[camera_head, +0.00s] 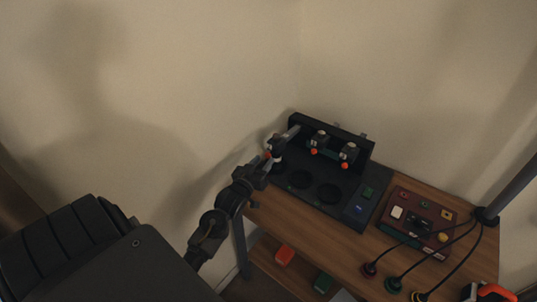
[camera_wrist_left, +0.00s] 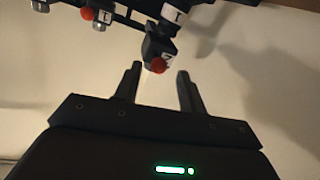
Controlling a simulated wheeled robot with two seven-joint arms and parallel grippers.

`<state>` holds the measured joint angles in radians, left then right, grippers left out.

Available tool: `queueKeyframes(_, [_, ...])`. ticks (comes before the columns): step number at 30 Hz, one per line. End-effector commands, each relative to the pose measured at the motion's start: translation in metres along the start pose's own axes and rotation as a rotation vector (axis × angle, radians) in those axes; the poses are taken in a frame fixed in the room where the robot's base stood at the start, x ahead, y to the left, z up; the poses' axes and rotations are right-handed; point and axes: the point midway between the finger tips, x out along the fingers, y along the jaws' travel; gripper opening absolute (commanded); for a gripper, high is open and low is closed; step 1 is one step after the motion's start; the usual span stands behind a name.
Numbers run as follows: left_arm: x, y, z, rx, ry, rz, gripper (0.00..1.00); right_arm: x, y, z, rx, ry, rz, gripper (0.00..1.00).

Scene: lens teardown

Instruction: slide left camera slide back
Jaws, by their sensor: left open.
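The black camera unit (camera_head: 329,140) stands at the back of the wooden bench, with several small slides that carry red knobs. The left camera slide (camera_head: 277,143) has its red knob (camera_head: 267,154) beside my left gripper (camera_head: 266,166). In the left wrist view the slide's dark block with a white label (camera_wrist_left: 160,48) ends in a red knob (camera_wrist_left: 158,66). My left gripper (camera_wrist_left: 160,76) is open, with the knob between and slightly beyond its fingertips. No grip on it shows. My right gripper is not in view.
Other slides with red knobs (camera_head: 314,151) (camera_head: 342,165) stand to the right. A dark base with round recesses (camera_head: 329,193) lies in front. A red control box (camera_head: 420,222) with cables sits at the right. The wall is close behind.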

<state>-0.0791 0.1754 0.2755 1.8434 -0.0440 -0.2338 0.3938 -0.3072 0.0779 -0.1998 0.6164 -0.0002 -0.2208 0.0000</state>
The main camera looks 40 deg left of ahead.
Motion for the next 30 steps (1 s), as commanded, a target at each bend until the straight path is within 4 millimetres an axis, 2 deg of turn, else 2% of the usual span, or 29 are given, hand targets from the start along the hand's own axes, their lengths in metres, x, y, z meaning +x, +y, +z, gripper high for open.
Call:
queueKeyframes(3, [0.021,0.001,-0.001,0.0,-0.001,0.001,0.4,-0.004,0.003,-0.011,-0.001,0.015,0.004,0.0])
queueKeyframes(9, [0.041,0.002,0.0,0.001,-0.001,0.004,0.4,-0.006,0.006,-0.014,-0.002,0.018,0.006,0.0])
queueKeyframes(20, [0.045,0.002,0.001,0.001,-0.001,0.004,0.4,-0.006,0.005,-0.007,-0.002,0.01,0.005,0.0])
queueKeyframes(27, [0.045,0.002,0.001,0.001,-0.002,0.003,0.09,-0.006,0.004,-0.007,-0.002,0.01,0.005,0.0])
queueKeyframes(30, [0.045,0.002,0.001,0.001,-0.002,0.003,0.0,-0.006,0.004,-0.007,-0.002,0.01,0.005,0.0])
